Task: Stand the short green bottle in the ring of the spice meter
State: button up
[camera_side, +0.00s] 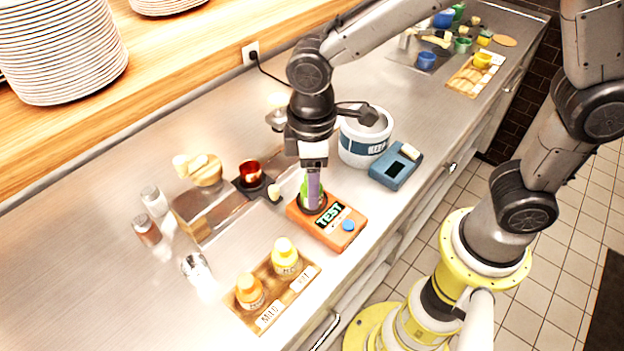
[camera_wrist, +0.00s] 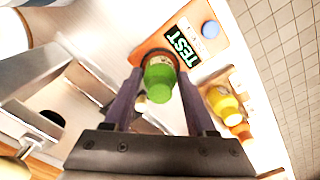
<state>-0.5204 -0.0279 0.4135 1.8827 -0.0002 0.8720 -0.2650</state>
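The spice meter is an orange box (camera_side: 335,226) with a TEST label, a blue button and a dark ring (camera_side: 312,207) at its far left end. It also shows in the wrist view (camera_wrist: 209,52). The short green bottle (camera_wrist: 160,80) stands cap toward the wrist camera, between my fingers and over the ring. In the side view only a green strip of the bottle (camera_side: 304,191) shows beside a purple finger. My gripper (camera_side: 313,185) points down at the ring, its fingers close against both sides of the bottle. The bottle's base is hidden, so I cannot tell whether it touches the ring's floor.
A wooden board (camera_side: 262,318) with two yellow-orange bottles lies in front of the meter. A white tub (camera_side: 362,150) and a blue device (camera_side: 396,167) stand behind right. A red cup (camera_side: 250,172) and glass shakers (camera_side: 146,230) stand left. Bare steel counter lies at the left front.

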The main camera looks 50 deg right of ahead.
jog(key=shift+o, duration=1.2)
notch_tip(320, 180, up, 12)
jog(key=s+d+m+t, duration=0.5)
jog(key=s+d+m, duration=0.4)
jog(key=d, duration=0.7)
jog(key=s+f, duration=0.1)
jog(key=s, duration=0.2)
jog(key=shift+s+d+t, duration=0.2)
jog(key=shift+d+t, duration=0.05)
jog(key=shift+t, duration=0.05)
